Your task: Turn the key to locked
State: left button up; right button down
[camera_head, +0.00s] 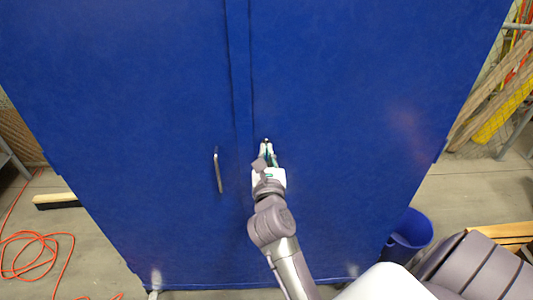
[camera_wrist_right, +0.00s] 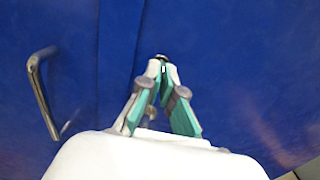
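A tall blue cabinet (camera_head: 330,90) with two doors fills the head view. My right gripper (camera_head: 267,148) is at the right door, just right of the door seam. In the right wrist view its fingertips (camera_wrist_right: 162,72) come close together, with a small pale sliver between them. That sliver looks like the key (camera_wrist_right: 163,69), held between the tips. A small metal piece, likely the lock (camera_wrist_right: 161,57), shows just beyond the tips. The fingers hide most of the key, so its turn angle cannot be told. My left gripper is in neither view.
A metal handle (camera_head: 218,172) stands out from the left door, left of my right gripper; it also shows in the right wrist view (camera_wrist_right: 42,92). A blue bucket (camera_head: 408,235) stands at the lower right. An orange cord (camera_head: 40,240) lies on the floor at left.

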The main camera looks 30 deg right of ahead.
jog(key=c, duration=1.4)
grip_release()
jog(key=shift+o, duration=0.2)
jog(key=shift+r, duration=0.2)
notch_tip(320, 180, up, 10)
jog(key=shift+f, duration=0.25)
